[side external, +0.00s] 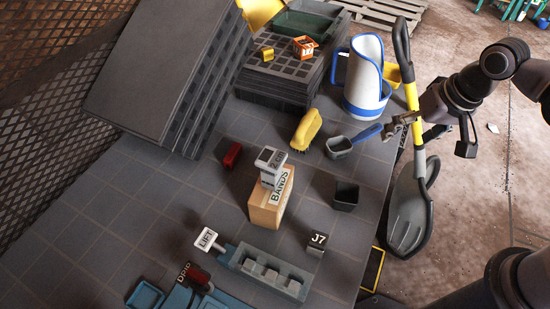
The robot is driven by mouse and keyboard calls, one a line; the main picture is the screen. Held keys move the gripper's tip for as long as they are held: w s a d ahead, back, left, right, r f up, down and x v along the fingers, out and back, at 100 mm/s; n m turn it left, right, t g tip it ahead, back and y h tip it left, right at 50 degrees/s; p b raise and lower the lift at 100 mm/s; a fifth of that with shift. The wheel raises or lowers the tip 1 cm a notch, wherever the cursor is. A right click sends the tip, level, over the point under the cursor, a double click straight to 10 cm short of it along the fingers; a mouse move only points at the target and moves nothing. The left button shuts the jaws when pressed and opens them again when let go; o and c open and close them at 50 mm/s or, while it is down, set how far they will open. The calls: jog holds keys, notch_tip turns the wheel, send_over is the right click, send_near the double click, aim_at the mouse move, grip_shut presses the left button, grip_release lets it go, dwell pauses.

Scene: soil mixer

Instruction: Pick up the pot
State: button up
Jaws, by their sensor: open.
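A small dark square pot (345,197) stands upright on the grey tiled table, right of the wooden box. It looks empty from above. A grey scoop (339,147) with a blue handle lies behind the pot, its handle pointing right. My gripper (390,129) is at the table's right edge, behind and right of the pot and clear of it. It is open, with its fingertips close to the end of the blue handle; I cannot tell whether they touch it.
A wooden box (267,210) marked BANDS carries a grey block (271,160). A J7 block (317,244) stands in front of the pot. A yellow brush (307,131) and a white-and-blue jug (364,85) are farther back. A shovel (407,205) stands beyond the right table edge.

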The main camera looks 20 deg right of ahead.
aim_at(347, 193)
jog(key=a+f+m+g, duration=0.35)
jog(key=a+f, duration=0.35)
jog(key=a, duration=0.3)
jog(key=shift+h, duration=0.4)
jog(key=shift+w+f, duration=0.15)
jog(key=shift+f, duration=1.75)
jog(key=shift+w+f, duration=0.15)
jog(key=shift+f, duration=1.7)
jog(key=shift+w+f, duration=0.15)
jog(key=shift+f, duration=1.75)
jog(key=c, duration=0.9)
